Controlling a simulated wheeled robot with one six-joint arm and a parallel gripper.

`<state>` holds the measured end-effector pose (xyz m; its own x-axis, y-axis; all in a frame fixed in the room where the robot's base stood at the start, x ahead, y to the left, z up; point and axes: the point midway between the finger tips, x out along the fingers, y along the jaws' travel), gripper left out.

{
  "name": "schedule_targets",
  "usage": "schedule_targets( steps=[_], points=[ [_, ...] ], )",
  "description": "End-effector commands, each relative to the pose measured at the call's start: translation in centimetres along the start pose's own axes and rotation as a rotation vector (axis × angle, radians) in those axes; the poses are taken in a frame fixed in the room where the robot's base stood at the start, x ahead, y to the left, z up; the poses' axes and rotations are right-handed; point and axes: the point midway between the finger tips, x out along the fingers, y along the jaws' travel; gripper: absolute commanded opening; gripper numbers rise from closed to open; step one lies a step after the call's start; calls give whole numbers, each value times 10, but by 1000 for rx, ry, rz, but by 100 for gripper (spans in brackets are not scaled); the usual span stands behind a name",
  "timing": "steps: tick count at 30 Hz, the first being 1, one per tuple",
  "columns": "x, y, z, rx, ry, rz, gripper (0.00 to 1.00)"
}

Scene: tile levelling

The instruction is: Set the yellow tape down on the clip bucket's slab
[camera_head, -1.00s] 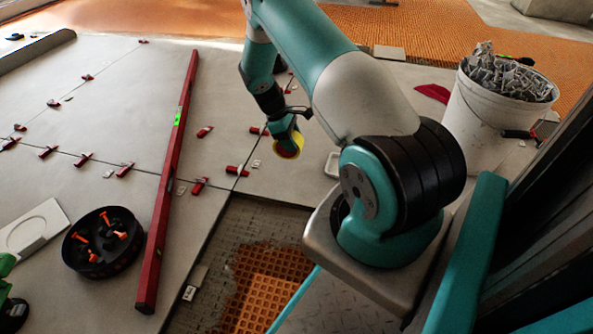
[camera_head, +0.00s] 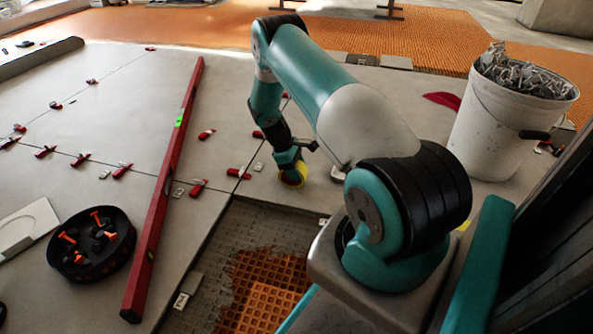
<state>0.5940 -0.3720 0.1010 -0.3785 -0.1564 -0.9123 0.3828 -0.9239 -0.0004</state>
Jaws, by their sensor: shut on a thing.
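My gripper (camera_head: 290,168) is shut on the yellow tape (camera_head: 294,176), a small ring. The tape is held low at the slab's surface, near the slab's edge by the open pit; I cannot tell whether it touches. The clip bucket (camera_head: 505,125) is white, full of grey clips, and stands upright at the right on the same grey surface. The bare slab (camera_head: 410,95) shows behind my arm, to the left of the bucket. My arm hides part of the slab between the tape and the bucket.
A long red level (camera_head: 165,190) lies across the slabs at the left. A black round tray (camera_head: 92,243) holds orange-handled pieces. Red wedges (camera_head: 238,174) sit along the joints. An open pit with orange matting (camera_head: 265,285) lies in front. A red cloth (camera_head: 442,99) lies by the bucket.

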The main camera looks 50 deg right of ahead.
Motion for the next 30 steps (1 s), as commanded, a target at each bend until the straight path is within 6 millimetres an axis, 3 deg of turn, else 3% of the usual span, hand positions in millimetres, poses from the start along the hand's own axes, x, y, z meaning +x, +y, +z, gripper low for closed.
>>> schedule_targets(
  steps=[4,5,7,8,16,19,30],
  points=[
    [4,0,-2,0,-1,-1,31],
    [3,0,-1,0,0,0,58],
    [3,0,-1,0,0,-1,74],
    [3,0,-1,0,0,-1,76],
    [1,0,0,0,0,0,76],
    [-8,0,1,0,1,1,76],
    [-87,0,3,0,1,1,76]
  ],
)
